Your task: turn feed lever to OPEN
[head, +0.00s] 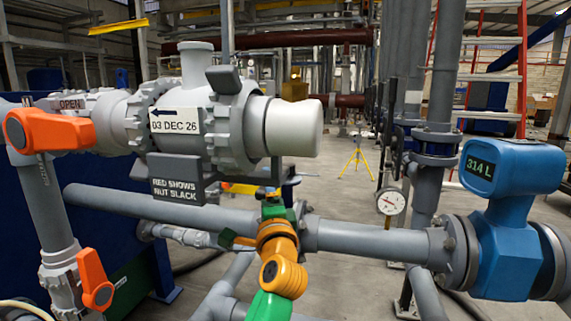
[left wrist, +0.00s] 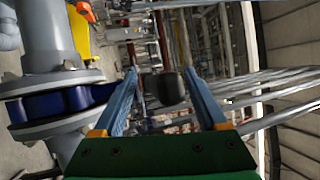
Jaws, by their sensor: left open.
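I cannot tell from markings which one is the feed lever. My green-and-orange arm rises from the bottom middle of the head view; its gripper (head: 268,192) is under the grey filter body, well right of both handles. In the left wrist view my left gripper (left wrist: 163,105) is open, its blue fingers apart. A dark block (left wrist: 165,90) shows between them; whether it touches is unclear.
The grey filter body (head: 200,130) with its date sign fills the upper middle. A horizontal pipe (head: 370,240) runs right to a blue flow meter (head: 510,230). A gauge (head: 391,201) stands behind. A blue flange (left wrist: 65,100) lies left of my fingers in the left wrist view.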

